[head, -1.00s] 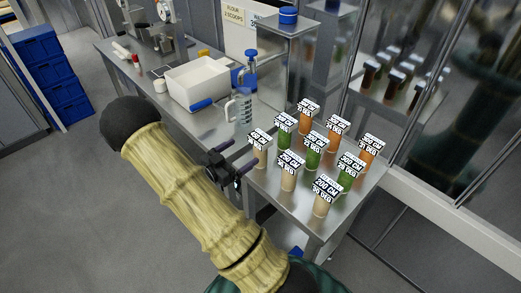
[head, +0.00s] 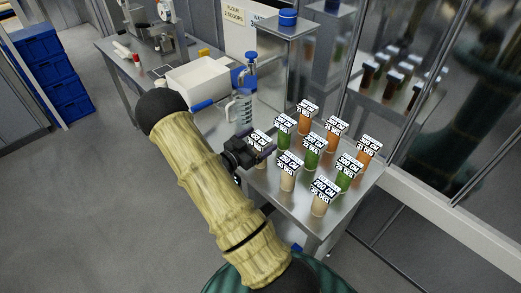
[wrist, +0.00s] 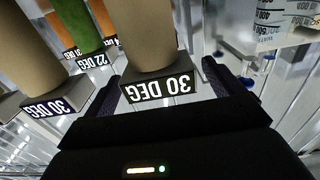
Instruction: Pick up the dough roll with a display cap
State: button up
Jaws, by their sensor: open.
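Several upright dough rolls in tan, green and orange stand on the metal table, each with a dark cap bearing a white printed display. A leftmost tan roll's cap (head: 259,137) is beside my gripper (head: 266,150), which partly covers that roll. In the wrist view, a tan roll (wrist: 147,32) with a cap reading "30 DEG" (wrist: 158,88) appears between the open fingers of my gripper (wrist: 160,85). I cannot tell if they touch it. Another tan roll (wrist: 22,60) and a green roll (wrist: 76,22) are to its left. The gripper holds nothing.
A clear measuring jug (head: 241,108) stands just behind the gripper. Farther back are a white tub (head: 205,80) and a blue-topped bottle (head: 251,62). A glass partition (head: 440,130) runs along the right.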

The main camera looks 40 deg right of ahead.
jog(key=shift+d, duration=0.5)
jog(key=c, duration=1.5)
jog(key=shift+c, duration=0.2)
notch_tip(320, 180, up, 10)
jog(key=b, duration=0.1)
